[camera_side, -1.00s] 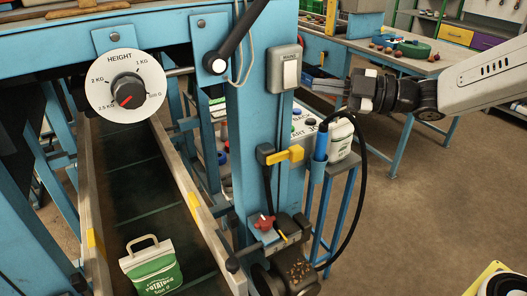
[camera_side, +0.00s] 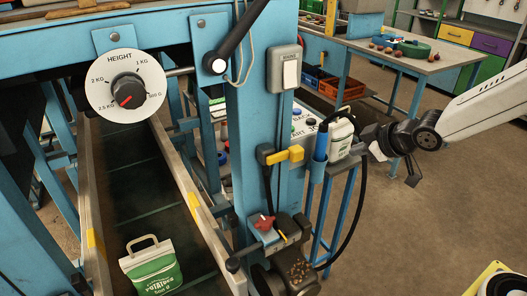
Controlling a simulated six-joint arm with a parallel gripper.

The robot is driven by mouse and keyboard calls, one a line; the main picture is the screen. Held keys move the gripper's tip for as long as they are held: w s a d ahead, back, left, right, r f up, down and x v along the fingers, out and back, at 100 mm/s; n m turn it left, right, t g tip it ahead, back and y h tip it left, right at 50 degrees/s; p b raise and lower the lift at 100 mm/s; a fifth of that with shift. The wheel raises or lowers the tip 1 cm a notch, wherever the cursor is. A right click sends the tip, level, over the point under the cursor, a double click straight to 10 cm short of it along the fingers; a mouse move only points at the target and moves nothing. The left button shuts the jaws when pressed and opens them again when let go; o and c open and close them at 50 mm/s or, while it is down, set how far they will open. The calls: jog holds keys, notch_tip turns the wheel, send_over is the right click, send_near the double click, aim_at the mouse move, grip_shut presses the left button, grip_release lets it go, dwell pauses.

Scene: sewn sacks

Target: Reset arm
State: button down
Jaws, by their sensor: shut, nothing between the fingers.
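My gripper (camera_side: 362,139) is at the right of centre, at the end of my white and dark grey arm. It is shut and empty, pointing left, just right of the white and green sack (camera_side: 340,138) on the small blue stand. Its fingertips are small and hard to make out against the sack and the black cable; I cannot tell whether they touch. Another white and green potato sack (camera_side: 152,268) with a handle stands on the dark conveyor belt (camera_side: 140,185) at lower left.
A blue machine column (camera_side: 252,150) with a mains switch (camera_side: 284,68), a blue-handled tool (camera_side: 321,143) and a looping black cable (camera_side: 362,195) stand left of my gripper. A workbench (camera_side: 415,62) is behind. Open floor (camera_side: 440,220) lies below my arm.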

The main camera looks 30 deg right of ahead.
jog(key=s+f+m+g, duration=0.5)
jog(key=s+f+g, duration=0.2)
jog(key=s, duration=0.4)
jog(key=shift+d+f+m+h, duration=0.25)
jog(key=shift+f+m+h, duration=0.05)
jog(key=shift+f, duration=0.05)
